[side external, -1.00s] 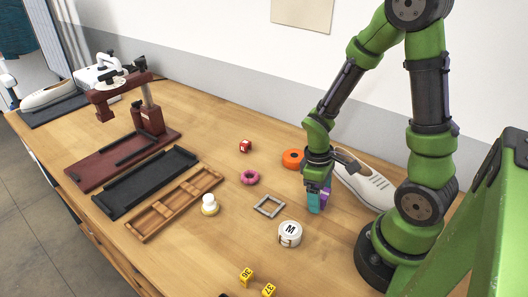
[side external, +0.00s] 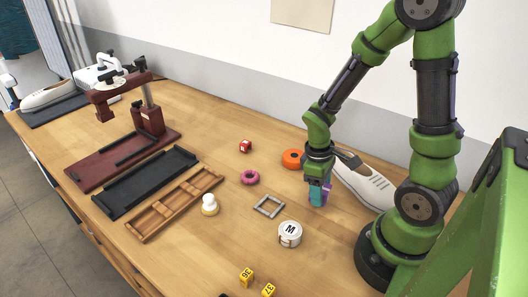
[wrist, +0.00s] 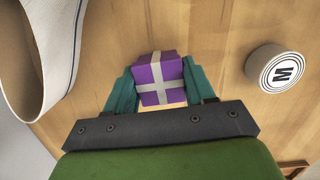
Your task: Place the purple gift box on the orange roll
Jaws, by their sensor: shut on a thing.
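The purple gift box (wrist: 160,78) with a pale ribbon cross sits between the teal fingers of my gripper (wrist: 160,92) in the wrist view. My gripper is shut on it. In the side external view, my gripper (side external: 318,196) hides most of the purple gift box (side external: 327,191), and only a purple sliver shows at its right. It appears low over the table, and I cannot tell whether the box is clear of the wood. The orange roll (side external: 292,159) lies flat on the table, behind and left of my gripper, with nothing on it.
A white shoe (side external: 366,185) stands close to the right of my gripper. Wooden and dark trays (side external: 145,183) fill the left.

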